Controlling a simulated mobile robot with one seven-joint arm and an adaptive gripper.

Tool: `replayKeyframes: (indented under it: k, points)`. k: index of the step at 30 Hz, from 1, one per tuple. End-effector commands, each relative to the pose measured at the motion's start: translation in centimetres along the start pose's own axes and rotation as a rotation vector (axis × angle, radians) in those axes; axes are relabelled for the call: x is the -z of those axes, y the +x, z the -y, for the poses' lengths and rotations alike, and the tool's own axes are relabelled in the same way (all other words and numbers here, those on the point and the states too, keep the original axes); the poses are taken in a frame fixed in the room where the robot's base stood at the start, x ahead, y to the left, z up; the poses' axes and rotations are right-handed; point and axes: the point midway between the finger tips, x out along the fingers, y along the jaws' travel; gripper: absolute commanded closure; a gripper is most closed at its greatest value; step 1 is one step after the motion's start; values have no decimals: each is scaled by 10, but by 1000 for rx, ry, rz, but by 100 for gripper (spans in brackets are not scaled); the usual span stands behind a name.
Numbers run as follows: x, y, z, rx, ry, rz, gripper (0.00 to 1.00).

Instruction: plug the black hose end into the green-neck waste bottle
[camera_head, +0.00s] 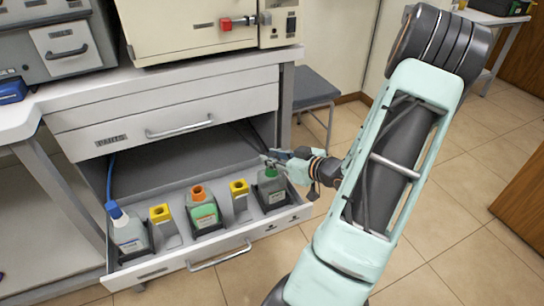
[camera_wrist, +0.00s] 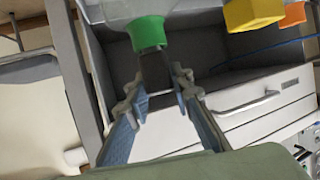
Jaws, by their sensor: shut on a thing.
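The green-neck waste bottle (camera_head: 271,190) stands at the right end of the open drawer. Its green neck (camera_wrist: 147,32) shows at the top of the wrist view. My gripper (camera_head: 268,158) is just above this bottle. In the wrist view my gripper (camera_wrist: 158,88) is shut on the black hose end (camera_wrist: 156,72), a dark block between the fingertips. The hose end lines up with the green neck and appears to meet it. I cannot tell how far in it sits. In the head view the hose end is too small to make out clearly.
The drawer (camera_head: 222,259) also holds a blue-topped bottle (camera_head: 128,234), an orange-neck bottle (camera_head: 204,213) and two yellow-topped pieces (camera_head: 160,213) (camera_head: 239,188). A blue hose (camera_head: 110,178) runs at the drawer's left. A grey stool (camera_head: 314,88) stands behind my arm. The floor at right is clear.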

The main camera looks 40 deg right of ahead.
Motion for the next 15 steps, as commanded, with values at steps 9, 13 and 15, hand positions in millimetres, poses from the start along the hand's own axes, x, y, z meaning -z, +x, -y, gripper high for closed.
replayKeyframes:
  k: [9,13,15]
  points:
    - [0,0,0,0,0,0,60]
    - [0,0,0,0,0,0,59]
    - [0,0,0,0,0,0,59]
